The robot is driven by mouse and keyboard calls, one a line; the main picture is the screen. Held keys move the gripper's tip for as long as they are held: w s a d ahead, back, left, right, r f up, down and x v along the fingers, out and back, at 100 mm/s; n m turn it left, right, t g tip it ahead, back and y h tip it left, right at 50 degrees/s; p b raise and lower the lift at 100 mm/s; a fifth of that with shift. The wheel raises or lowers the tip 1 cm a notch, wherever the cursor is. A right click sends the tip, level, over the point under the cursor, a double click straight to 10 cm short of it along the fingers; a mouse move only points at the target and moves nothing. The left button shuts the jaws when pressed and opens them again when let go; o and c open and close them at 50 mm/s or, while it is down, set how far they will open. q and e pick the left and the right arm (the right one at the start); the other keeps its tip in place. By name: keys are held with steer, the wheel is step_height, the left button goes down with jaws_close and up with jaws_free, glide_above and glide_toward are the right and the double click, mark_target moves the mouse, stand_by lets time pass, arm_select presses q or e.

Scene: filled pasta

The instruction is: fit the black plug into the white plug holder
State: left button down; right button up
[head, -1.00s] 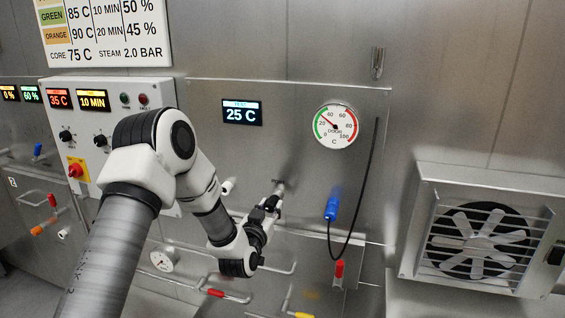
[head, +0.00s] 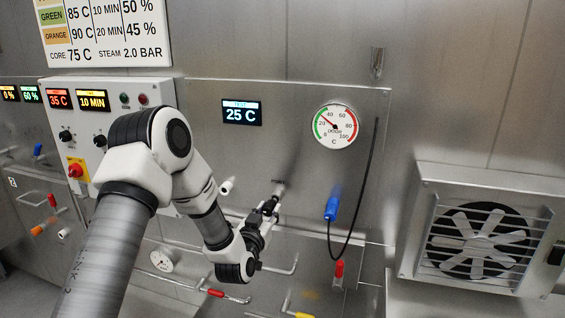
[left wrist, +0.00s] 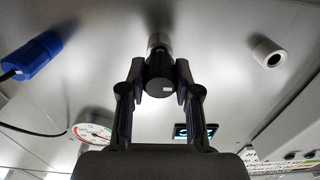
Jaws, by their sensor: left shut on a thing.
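The black plug (left wrist: 160,78) is between the two fingers of my left gripper (left wrist: 160,88), which is shut on it. A grey metallic cylinder (left wrist: 159,42) shows just beyond the plug, toward the steel panel; I cannot tell whether it is part of the plug or a separate fitting. In the head view my left gripper (head: 267,209) is at the panel, low and right of the 25 C display. The white plug holder (head: 227,186) is on the panel to the left of the gripper. In the left wrist view the holder (left wrist: 267,52) shows at the right, its dark opening empty. My right gripper is not in view.
A blue connector (head: 332,208) on a black cable hangs right of my gripper. A round gauge (head: 335,125) is above it. Pipes with red handles (head: 215,293) run below. A control box (head: 110,120) is at the left and a fan (head: 480,240) at the right.

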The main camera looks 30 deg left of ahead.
arm_select(q)
steer(key=shift+v, duration=2.35)
steer(key=shift+r, duration=0.1)
